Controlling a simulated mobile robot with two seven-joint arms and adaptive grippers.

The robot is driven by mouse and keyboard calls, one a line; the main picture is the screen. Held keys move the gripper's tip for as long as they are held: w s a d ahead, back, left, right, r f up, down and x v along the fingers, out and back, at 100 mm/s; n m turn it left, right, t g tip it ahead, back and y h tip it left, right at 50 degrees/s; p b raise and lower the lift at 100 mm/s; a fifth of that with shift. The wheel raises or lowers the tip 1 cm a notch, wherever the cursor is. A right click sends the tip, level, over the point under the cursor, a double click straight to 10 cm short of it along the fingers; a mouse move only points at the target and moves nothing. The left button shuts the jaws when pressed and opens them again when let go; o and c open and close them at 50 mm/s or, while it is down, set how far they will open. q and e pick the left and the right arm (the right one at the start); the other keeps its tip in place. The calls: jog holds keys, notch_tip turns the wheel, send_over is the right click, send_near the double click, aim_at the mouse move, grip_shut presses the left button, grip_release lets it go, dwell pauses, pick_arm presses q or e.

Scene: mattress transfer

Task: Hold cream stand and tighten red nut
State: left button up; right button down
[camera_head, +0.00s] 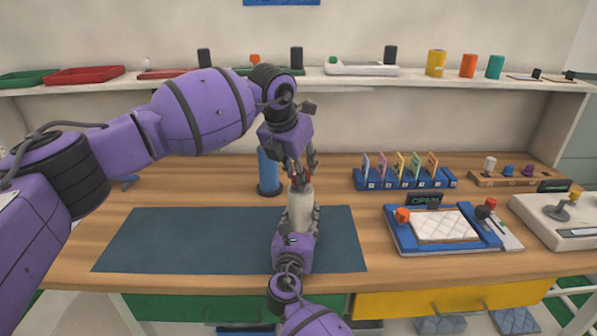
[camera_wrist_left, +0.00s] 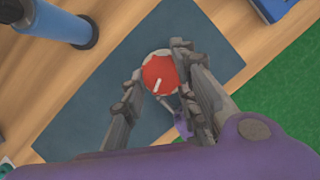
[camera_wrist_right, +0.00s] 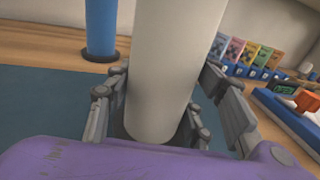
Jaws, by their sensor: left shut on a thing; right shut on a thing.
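The cream stand (camera_head: 300,207) is an upright pale cylinder on the dark blue mat (camera_head: 150,240) in the head view. My right gripper (camera_head: 301,222) comes from the front and is shut around its sides. The right wrist view shows the stand (camera_wrist_right: 163,70) between the fingers of that gripper (camera_wrist_right: 158,112). The red nut (camera_wrist_left: 162,74), round with a white mark, sits on top of the stand in the left wrist view. My left gripper (camera_head: 299,177) reaches down from above, shut on the nut. In the head view its fingers mostly hide the nut.
A blue cylinder on a dark base (camera_head: 268,172) stands just behind the stand. To the right are a blue card rack (camera_head: 405,180) and a blue tray with a white quilted pad (camera_head: 443,225). The mat's left part is clear.

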pick_arm(q)
jog(key=shift+o, duration=0.2)
jog(key=m, duration=0.2)
jog(key=m+g+h, duration=0.1)
jog(key=m, duration=0.1)
jog(key=w+a+m, duration=0.1)
jog(key=m, duration=0.1)
jog(key=shift+w+g+h, duration=0.1)
jog(key=shift+g+h, duration=0.2)
pick_arm(e)
jog(key=shift+d+r, duration=0.15)
jog(key=shift+r, duration=0.15)
pick_arm(q)
jog(key=m, duration=0.2)
jog(key=m+g, duration=0.1)
jog(key=m, duration=0.1)
jog(key=shift+w+d+g+h, duration=0.2)
jog(key=shift+g+h, duration=0.1)
jog(key=shift+c, duration=0.2)
jog(key=shift+d+m+g, duration=0.1)
jog(key=shift+m+g, duration=0.3)
jog(key=shift+m, duration=0.9)
jog(key=o, duration=1)
jog(key=shift+s+d, duration=0.1)
pick_arm(e)
jog(key=shift+a, duration=0.2)
pick_arm(q)
jog(key=v, duration=1.2)
